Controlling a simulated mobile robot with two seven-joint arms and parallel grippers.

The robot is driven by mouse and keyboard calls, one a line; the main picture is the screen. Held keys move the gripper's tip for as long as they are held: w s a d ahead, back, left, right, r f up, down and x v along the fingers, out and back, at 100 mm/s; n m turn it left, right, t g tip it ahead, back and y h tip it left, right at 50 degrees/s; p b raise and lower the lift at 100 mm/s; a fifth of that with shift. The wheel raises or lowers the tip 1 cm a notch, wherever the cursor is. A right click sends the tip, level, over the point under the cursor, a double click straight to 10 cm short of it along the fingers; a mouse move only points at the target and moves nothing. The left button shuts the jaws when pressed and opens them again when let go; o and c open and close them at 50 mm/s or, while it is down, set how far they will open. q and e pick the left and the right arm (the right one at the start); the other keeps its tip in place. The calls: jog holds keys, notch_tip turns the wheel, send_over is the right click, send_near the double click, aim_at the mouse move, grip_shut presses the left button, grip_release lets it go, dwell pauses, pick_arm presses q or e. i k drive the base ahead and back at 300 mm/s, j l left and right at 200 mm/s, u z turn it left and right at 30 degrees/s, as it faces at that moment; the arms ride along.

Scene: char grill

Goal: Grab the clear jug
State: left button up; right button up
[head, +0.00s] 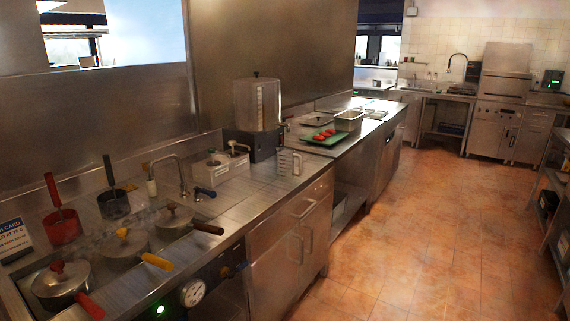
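The clear jug (287,162) stands upright on the steel counter, near its front edge, in the middle of the head view. It is small and see-through, with marks that look like a scale and a handle on its right side. It stands just in front of and to the right of a dark appliance base with a tall metal container. Nothing is seen holding it. Neither of my grippers shows in the head view.
Lidded pots (61,284) with red, yellow and dark handles sit at the near left. The tiled floor (430,230) to the right is clear.

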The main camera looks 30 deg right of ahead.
aim_at(286, 156)
jog(key=i+l+u, duration=0.1)
jog(key=l, duration=0.3)
jog(key=i+l+u, duration=0.1)
jog(key=i+l, duration=0.15)
jog(key=l, duration=0.2)
jog(key=i+l+u, duration=0.1)
jog(key=l, duration=0.35)
jog(key=i+l+u, duration=0.1)
jog(key=l, duration=0.35)
jog(key=i+l, duration=0.2)
jog(key=l, duration=0.3)
jog(key=i+l+u, duration=0.15)
jog(key=l, duration=0.3)
